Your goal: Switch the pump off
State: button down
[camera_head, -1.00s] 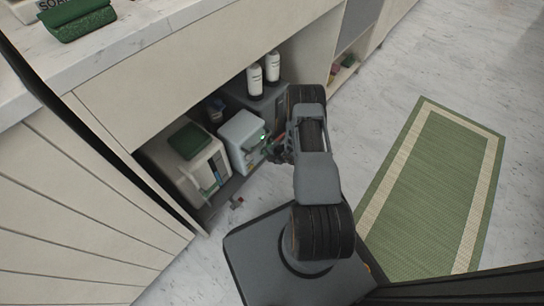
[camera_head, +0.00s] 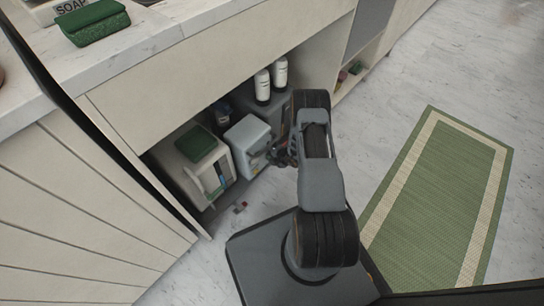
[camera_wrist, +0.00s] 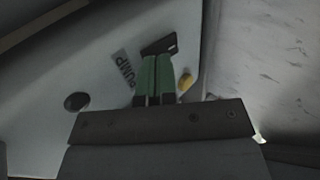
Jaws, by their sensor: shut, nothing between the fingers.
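The pump box (camera_head: 247,136) is a pale blue-white case on the low shelf under the counter. In the wrist view its panel (camera_wrist: 60,65) carries the word PUMP (camera_wrist: 124,69), a black switch (camera_wrist: 160,45), a small yellow piece (camera_wrist: 185,83) and a dark round part (camera_wrist: 77,102). My gripper (camera_wrist: 155,60) is shut and empty, its green fingers side by side. The tips lie at the lower edge of the switch in the picture; I cannot tell if they touch. The tips hide part of the switch, so its position is unclear. In the head view my gripper (camera_head: 282,155) is beside the box front.
A cream box with a green top (camera_head: 198,146) stands left of the pump. Two white bottles (camera_head: 271,82) stand behind it. The counter (camera_head: 150,30) overhangs the shelf. A green mat (camera_head: 440,195) lies right on open floor.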

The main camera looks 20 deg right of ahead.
jog(key=shift+r+p, duration=0.4)
jog(key=shift+r, duration=0.25)
jog(key=p+v, duration=0.5)
jog(key=v, duration=0.8)
jog(key=shift+f, duration=0.15)
jog(key=shift+s, duration=0.1)
